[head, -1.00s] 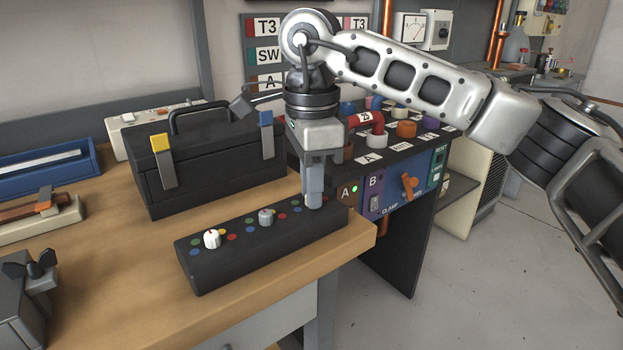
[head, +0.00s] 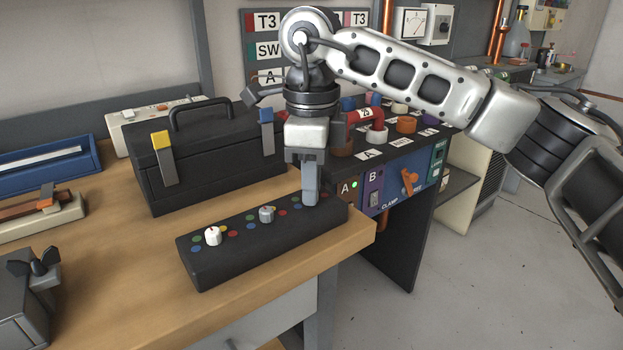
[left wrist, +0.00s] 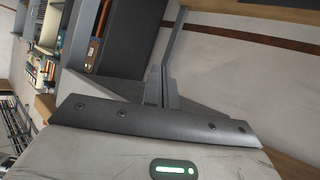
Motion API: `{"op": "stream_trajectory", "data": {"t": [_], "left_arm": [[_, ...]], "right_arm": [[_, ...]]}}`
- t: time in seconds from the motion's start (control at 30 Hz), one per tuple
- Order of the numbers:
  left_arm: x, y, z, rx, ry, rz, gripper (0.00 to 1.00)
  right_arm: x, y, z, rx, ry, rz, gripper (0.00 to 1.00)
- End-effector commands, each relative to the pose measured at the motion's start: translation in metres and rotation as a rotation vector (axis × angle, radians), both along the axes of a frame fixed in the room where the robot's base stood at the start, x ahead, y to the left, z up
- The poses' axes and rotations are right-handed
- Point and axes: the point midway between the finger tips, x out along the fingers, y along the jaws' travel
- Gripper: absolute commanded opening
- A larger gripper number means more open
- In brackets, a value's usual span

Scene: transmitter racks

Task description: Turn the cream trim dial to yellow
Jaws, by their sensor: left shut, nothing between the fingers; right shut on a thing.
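A long black dial box (head: 236,262) lies at the bench's front right corner, with dots of several colours on its top. A white dial (head: 213,236) with a red mark and a grey dial (head: 267,214) stand on it. My right gripper (head: 310,202) points down at the box's right end, shut on a dial there. The fingers hide this dial, so I cannot see its colour or which dot it points to. Blue, red and green dots show beside the fingers. My left gripper (left wrist: 164,88) is shut and empty in the left wrist view, away from the box.
A black toolbox (head: 215,165) with yellow and blue latches stands close behind the dial box. A panel (head: 385,195) with knobs and an orange switch is to the right. A clamp-like device (head: 35,290) is at the lower left. The bench's front middle is clear.

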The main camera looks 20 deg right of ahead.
Motion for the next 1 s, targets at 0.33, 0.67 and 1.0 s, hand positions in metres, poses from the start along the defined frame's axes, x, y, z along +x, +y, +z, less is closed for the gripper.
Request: {"op": "stream_trajectory", "data": {"t": [0.33,0.67,1.0], "left_arm": [[0.0,-0.001,0.0,-0.003,0.001,0.001,0.0],[-0.002,-0.001,-0.001,-0.003,0.007,0.001,0.0],[-0.004,-0.001,0.005,-0.003,0.018,0.001,0.0]], "right_arm": [[0.0,0.0,0.0,-0.001,0.0,0.001,0.39],[0.0,0.0,0.006,0.0,-0.001,0.001,0.39],[0.001,0.0,0.077,0.0,-0.004,0.0,0.39]]}}
